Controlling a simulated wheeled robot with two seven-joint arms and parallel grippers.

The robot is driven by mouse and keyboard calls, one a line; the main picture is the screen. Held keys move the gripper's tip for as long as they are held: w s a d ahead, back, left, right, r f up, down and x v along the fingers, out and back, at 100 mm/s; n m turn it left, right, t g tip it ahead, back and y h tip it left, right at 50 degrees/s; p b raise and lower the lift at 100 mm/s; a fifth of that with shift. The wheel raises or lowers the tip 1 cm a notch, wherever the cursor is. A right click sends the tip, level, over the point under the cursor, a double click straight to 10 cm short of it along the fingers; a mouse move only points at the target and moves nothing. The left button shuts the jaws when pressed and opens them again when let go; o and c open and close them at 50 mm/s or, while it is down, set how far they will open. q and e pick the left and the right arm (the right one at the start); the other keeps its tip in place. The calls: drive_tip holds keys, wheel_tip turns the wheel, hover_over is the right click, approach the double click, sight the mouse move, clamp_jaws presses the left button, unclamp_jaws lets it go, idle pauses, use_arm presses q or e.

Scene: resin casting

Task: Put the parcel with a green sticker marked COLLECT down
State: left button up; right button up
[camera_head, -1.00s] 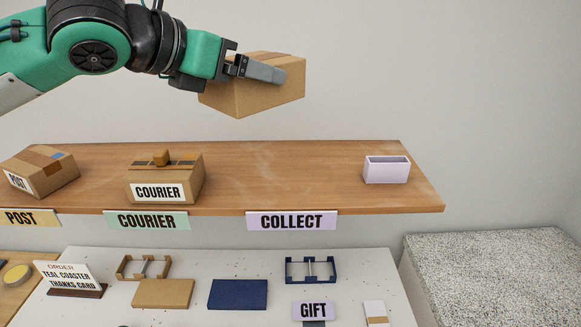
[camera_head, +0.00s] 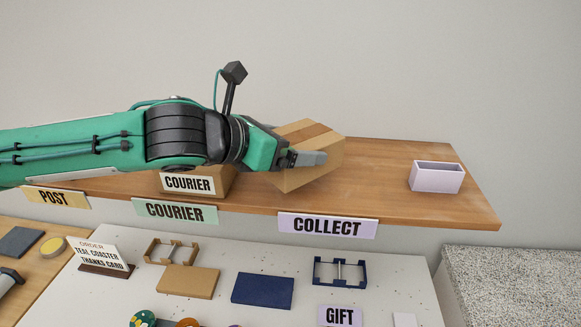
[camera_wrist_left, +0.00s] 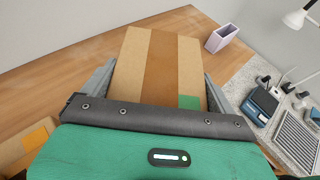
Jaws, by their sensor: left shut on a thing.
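My left gripper (camera_head: 292,160) is shut on a brown cardboard parcel (camera_head: 316,142) with a tape strip across its top. In the head view the parcel is over the wooden shelf (camera_head: 400,158), behind the purple COLLECT label (camera_head: 327,227), and looks slightly tilted. I cannot tell whether its base touches the shelf. In the left wrist view the parcel (camera_wrist_left: 140,66) lies between the two fingers, and a green sticker (camera_wrist_left: 189,102) shows on its near right corner. Any wording on the sticker is not readable. My right gripper is not in view.
A parcel marked COURIER (camera_head: 190,184) stands on the shelf left of the held parcel, partly behind my arm. A small lilac open box (camera_head: 436,177) stands near the shelf's right end. Bare shelf lies between it and the held parcel. A white worktop (camera_head: 225,255) is below.

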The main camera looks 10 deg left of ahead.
use_arm(q)
drive_tip(key=shift+f, duration=0.3)
wheel_tip(320, 180, down, 4)
drive_tip(key=shift+f, duration=0.1)
drive_tip(key=o, duration=0.9)
